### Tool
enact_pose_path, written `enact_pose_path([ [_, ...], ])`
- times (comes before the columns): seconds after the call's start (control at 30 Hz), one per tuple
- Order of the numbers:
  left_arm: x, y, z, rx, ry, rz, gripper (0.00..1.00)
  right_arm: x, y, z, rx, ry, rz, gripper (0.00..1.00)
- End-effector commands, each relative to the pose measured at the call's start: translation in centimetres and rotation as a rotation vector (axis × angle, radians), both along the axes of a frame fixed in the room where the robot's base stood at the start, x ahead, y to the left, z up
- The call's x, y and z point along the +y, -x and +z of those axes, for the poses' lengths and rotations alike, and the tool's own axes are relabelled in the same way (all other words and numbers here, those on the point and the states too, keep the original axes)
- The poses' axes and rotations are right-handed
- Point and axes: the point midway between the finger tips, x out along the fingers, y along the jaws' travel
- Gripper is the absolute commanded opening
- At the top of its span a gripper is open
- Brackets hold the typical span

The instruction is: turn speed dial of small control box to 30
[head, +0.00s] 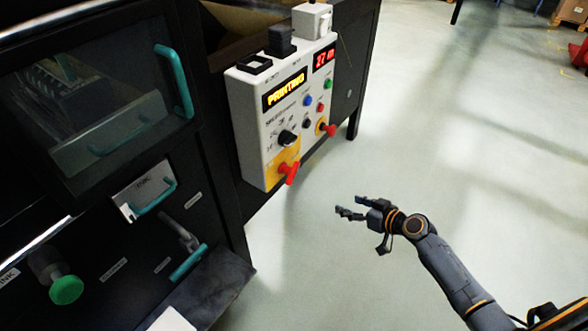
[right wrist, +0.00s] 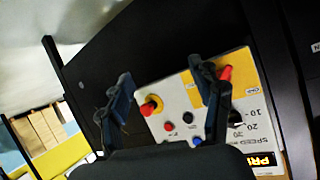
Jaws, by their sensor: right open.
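The small control box (head: 251,123) is a white panel on the side of a dark machine in the head view. Its black speed dial (head: 287,138) sits left of centre, with printed numbers around it. A lit display (head: 285,92) reads PRINTING and a red one (head: 324,59) seems to read 27 with an unclear letter. My right gripper (head: 350,206) is open and empty, right of and below the box, apart from it. My left gripper is not in view.
A red rotary switch (head: 289,172) on a yellow plate sticks out below the dial. A red emergency button (head: 327,129) and several small coloured buttons are to its right. Teal handles (head: 174,80) project from the machine at left.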

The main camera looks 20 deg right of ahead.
Motion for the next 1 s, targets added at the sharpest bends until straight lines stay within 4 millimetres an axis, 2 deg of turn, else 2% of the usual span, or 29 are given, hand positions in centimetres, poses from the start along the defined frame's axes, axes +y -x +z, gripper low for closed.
enact_pose_path([
  [0.03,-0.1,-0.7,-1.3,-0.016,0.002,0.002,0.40,0.5,-1.6,1.7,-0.100,-0.017,0.053,0.65],
  [0.1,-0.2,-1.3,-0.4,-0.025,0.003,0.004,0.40,1.7,-2.7,6.2,-0.221,-0.043,0.125,0.65],
  [0.2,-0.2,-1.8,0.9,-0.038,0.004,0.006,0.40,3.2,-2.9,11.3,-0.356,-0.068,0.213,0.65],
  [0.33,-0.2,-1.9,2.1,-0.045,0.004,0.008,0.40,4.5,-2.4,15.2,-0.457,-0.086,0.282,0.65],
  [0.43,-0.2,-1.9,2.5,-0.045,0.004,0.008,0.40,5.1,-2.5,16.6,-0.487,-0.090,0.303,0.65],
  [0.57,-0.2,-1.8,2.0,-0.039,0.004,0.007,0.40,6.0,-3.6,17.1,-0.491,-0.094,0.305,0.65],
  [1.0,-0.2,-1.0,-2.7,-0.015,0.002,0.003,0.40,11.4,-10.7,16.9,-0.487,-0.096,0.302,0.65],
])
